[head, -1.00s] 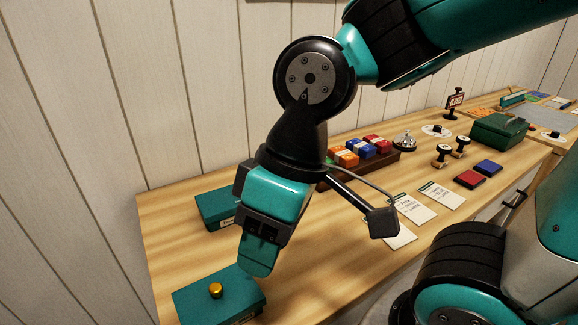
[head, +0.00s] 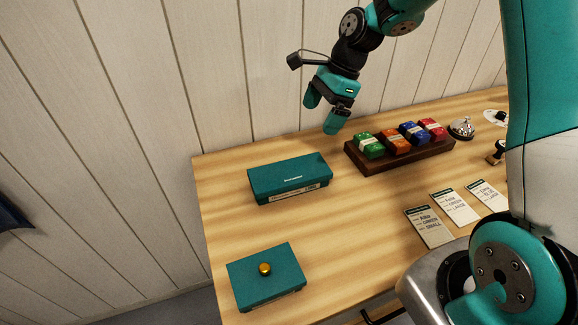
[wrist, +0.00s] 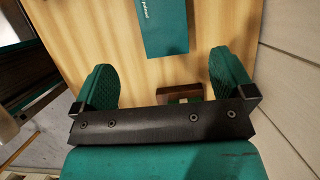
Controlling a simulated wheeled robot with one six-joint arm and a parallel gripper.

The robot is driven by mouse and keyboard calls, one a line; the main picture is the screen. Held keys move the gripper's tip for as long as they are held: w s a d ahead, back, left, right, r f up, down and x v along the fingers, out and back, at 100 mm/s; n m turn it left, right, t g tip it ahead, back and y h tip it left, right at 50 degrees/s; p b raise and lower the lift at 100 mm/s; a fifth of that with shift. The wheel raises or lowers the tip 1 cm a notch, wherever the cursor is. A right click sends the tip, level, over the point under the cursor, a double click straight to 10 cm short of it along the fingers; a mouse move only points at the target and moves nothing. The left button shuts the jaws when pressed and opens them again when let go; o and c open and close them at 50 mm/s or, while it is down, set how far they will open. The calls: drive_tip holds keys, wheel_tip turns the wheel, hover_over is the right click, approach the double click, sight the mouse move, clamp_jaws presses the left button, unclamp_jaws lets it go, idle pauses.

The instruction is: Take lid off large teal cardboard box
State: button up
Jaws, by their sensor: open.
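A long teal box (head: 290,178) with its lid on lies at the back left of the table. It has white lettering on top and a pale label on its front side. My gripper (head: 324,112) is open and empty, raised above the table's back edge, right of the long box. In the wrist view, my spread fingers (wrist: 165,80) show with a teal box top (wrist: 165,26) bearing white lettering beyond them, apart from them.
A dark wooden tray (head: 400,160) holds several coloured bundles, right of the long box. Several printed cards (head: 430,227) lie in front of it, and a bell (head: 462,128) stands to the right. The wall (head: 130,80) runs close behind the table. Bare wood (head: 350,235) lies between boxes and cards.

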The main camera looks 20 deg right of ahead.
drive_tip(key=p, duration=0.2)
hover_over(290, 171)
drive_tip(key=d, duration=0.3)
drive_tip(key=f, duration=1)
drive_tip(key=shift+s+a+f, duration=0.15)
drive_tip(key=shift+a+f, duration=0.05)
drive_tip(key=shift+f, duration=0.1)
drive_tip(key=p+x, duration=0.2)
drive_tip(key=x, duration=0.2)
drive_tip(key=shift+a, duration=0.25)
drive_tip(key=shift+a+f, duration=0.15)
drive_tip(key=shift+f, duration=0.3)
drive_tip(key=c, duration=0.5)
